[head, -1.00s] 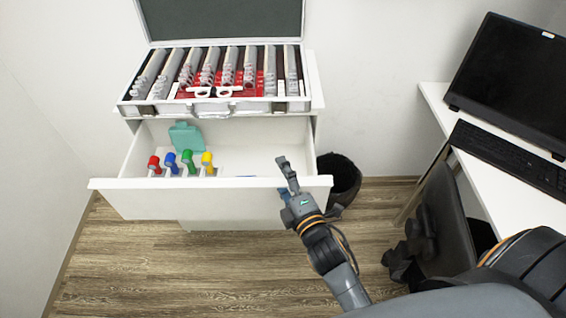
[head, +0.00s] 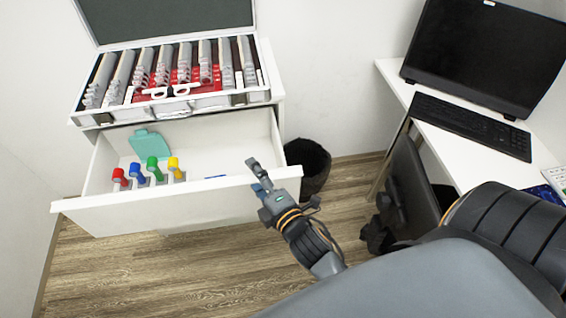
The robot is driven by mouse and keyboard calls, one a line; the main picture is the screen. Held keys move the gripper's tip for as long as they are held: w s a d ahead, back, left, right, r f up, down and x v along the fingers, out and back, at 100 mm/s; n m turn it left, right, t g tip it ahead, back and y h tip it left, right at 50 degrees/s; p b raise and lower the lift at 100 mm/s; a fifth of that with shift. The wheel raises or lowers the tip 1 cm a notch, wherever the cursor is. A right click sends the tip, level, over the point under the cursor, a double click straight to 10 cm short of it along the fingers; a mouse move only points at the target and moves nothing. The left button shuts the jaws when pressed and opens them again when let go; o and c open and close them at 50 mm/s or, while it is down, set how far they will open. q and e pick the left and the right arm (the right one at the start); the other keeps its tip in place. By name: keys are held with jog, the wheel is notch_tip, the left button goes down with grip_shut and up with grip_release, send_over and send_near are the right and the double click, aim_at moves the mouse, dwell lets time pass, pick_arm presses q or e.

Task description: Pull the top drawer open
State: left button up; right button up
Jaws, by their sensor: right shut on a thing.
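The top drawer (head: 150,212) is white and stands pulled out from the white cabinet (head: 274,88), with its inside in view. My right gripper (head: 256,176) is at the right part of the drawer's front panel, with its fingers at the top edge. It is shut on that front panel; the exact contact is partly hidden by the fingers. My left gripper is not in view.
An open case of lenses (head: 178,109) sits on the cabinet. The drawer holds a teal item (head: 149,144) and several coloured-top items (head: 156,169). A black bin (head: 313,168) stands right of the drawer. A desk (head: 398,84) with a monitor (head: 485,50) and black chair (head: 408,178) is at right.

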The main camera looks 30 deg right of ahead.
jog(key=shift+s+d+r+t, duration=0.1)
jog(key=shift+s+r+t, duration=0.05)
jog(key=shift+s+r, duration=0.3)
jog(key=shift+s+r+t, duration=0.15)
jog(key=shift+s+r, duration=0.1)
jog(key=shift+r, duration=0.3)
jog(key=shift+c, duration=1.1)
jog(key=s, duration=0.3)
jog(key=shift+s+r, duration=0.2)
jog(key=shift+s, duration=0.05)
jog(key=shift+c, duration=0.7)
jog(key=s, duration=0.9)
jog(key=shift+f, duration=0.3)
